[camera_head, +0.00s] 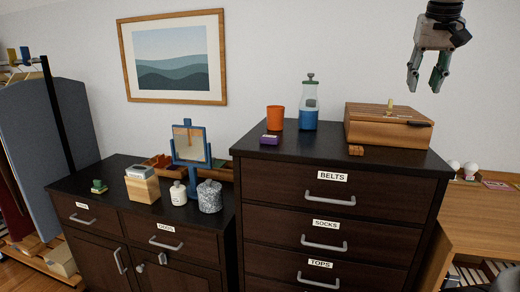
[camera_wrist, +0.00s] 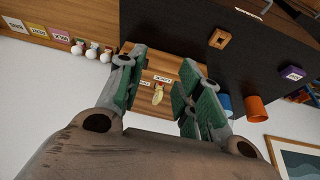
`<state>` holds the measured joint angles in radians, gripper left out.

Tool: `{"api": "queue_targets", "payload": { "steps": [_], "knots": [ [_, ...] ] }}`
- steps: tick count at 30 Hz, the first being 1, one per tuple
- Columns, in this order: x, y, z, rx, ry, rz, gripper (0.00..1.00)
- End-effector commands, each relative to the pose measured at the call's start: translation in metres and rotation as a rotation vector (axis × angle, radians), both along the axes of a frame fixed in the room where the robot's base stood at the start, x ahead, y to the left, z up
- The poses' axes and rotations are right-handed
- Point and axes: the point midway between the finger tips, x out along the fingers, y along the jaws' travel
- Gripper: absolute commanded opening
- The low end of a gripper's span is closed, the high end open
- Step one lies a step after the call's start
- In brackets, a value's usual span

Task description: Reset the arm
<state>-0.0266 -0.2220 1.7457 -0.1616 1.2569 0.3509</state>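My gripper (camera_head: 428,78) hangs at the upper right in the head view, high above the right end of the tall dark dresser (camera_head: 322,209). Its fingers are spread apart with nothing between them. In the wrist view my gripper (camera_wrist: 160,85) also shows open and empty, with green pads on the fingers. Beyond the fingers is the wooden box (camera_wrist: 158,68) with its lid closed; the box also shows on the dresser top in the head view (camera_head: 375,129). The gripper is apart from the box and touches nothing.
On the dresser stand an orange cup (camera_head: 275,118), a bottle with blue contents (camera_head: 309,108), a purple block (camera_head: 269,140) and a small wooden piece (camera_head: 356,150). A lower cabinet (camera_head: 130,243) at left holds a mirror (camera_head: 189,145) and jars. A framed picture (camera_head: 174,57) hangs on the wall.

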Motion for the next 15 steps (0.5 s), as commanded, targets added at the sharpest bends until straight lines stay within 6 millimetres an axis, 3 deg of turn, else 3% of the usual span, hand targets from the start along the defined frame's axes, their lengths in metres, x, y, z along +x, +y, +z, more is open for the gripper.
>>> {"api": "queue_targets", "payload": {
  "steps": [8, 15],
  "knots": [
    [-0.032, 0.010, -0.061, -0.001, 0.046, 0.145, 0.35],
    [-0.103, 0.019, -0.133, 0.012, 0.068, 0.276, 0.35]
  ]
}}
